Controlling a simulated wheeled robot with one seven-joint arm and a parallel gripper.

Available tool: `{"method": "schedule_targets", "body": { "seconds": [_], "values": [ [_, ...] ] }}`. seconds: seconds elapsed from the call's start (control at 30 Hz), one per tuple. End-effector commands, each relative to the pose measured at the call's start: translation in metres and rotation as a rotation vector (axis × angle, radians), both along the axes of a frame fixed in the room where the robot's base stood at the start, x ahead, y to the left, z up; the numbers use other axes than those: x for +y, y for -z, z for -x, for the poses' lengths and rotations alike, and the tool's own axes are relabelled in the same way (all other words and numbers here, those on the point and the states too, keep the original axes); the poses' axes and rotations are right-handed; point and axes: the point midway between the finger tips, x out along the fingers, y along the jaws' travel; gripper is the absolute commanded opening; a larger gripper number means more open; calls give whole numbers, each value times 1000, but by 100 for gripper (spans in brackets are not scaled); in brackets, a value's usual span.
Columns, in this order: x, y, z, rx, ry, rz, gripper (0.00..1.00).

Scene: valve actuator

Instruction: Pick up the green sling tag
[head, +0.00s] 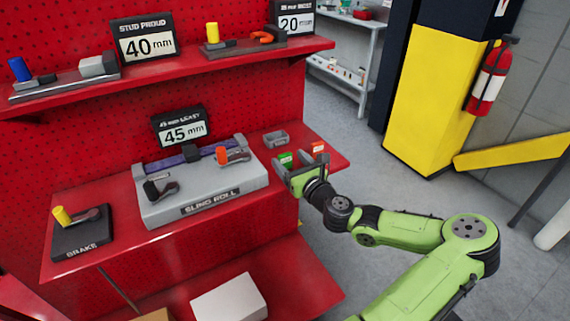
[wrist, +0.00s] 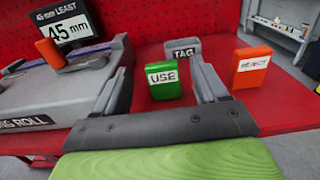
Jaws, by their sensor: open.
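The green sling tag (wrist: 163,84), marked USE, stands upright on the red shelf in the wrist view. It also shows in the head view (head: 286,159), partly hidden by my gripper. My gripper (wrist: 157,80) is open, with one finger to the left of the green tag and the other to its right. The fingers look apart from the tag; I cannot tell how far the tag lies between them. In the head view my gripper (head: 299,174) is at the right part of the shelf.
An orange tag (wrist: 251,68) stands right of the right finger. A grey TAG holder (wrist: 184,50) is behind the green tag. The grey SLING ROLL unit (head: 205,195) is to the left. The shelf (head: 335,160) ends close on the right.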

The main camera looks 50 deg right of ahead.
Motion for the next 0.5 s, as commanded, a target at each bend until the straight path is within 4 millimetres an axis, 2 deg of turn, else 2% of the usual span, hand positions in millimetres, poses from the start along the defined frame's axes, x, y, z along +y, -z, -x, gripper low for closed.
{"method": "schedule_targets", "body": {
  "seconds": [0.1, 0.17, 0.4, 0.43, 0.5],
  "values": [
    [-8, 2, -23, -1, -1, 3, 72],
    [-11, 2, -30, 1, 0, 2, 72],
    [-13, 1, -34, 1, 1, 0, 72],
    [-13, 1, -34, 1, 1, 0, 71],
    [-13, 1, -34, 1, 1, 0, 60]
  ]
}}
